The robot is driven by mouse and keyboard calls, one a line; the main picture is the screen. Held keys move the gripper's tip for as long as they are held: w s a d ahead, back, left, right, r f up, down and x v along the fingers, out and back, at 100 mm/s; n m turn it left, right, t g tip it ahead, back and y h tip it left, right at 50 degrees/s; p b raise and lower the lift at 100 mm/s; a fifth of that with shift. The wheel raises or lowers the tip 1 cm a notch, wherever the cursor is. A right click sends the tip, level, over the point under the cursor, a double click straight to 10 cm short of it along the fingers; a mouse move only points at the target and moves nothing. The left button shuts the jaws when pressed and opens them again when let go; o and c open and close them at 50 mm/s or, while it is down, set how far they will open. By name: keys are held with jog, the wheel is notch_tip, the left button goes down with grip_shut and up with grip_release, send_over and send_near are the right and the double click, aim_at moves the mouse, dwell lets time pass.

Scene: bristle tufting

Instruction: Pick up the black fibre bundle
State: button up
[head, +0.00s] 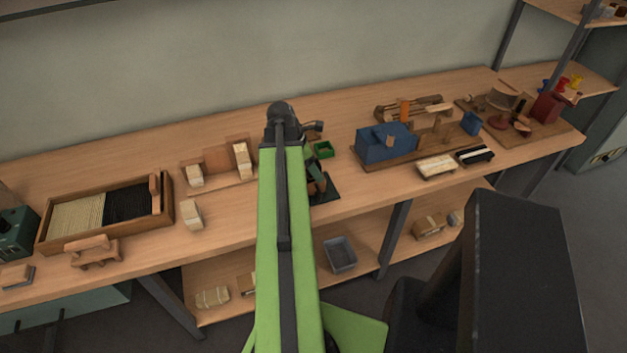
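Black fibres (128,203) lie in the right part of a wooden tray (168,201) at the left of the bench, beside pale fibres (76,219) in the same tray. I cannot make out a separate single bundle among the black ones. My green arm stretches up the middle of the view over the bench.
A small wooden stand (97,251) is at the tray's front edge. Wooden blocks (192,214) lie between the tray and my arm. A grey bin (340,254) sits on the lower shelf.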

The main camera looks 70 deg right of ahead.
jog(key=shift+r, duration=0.1)
grip_shut()
notch_tip(320, 180, up, 10)
jog(key=p, duration=1)
jog(key=shift+r, duration=0.1)
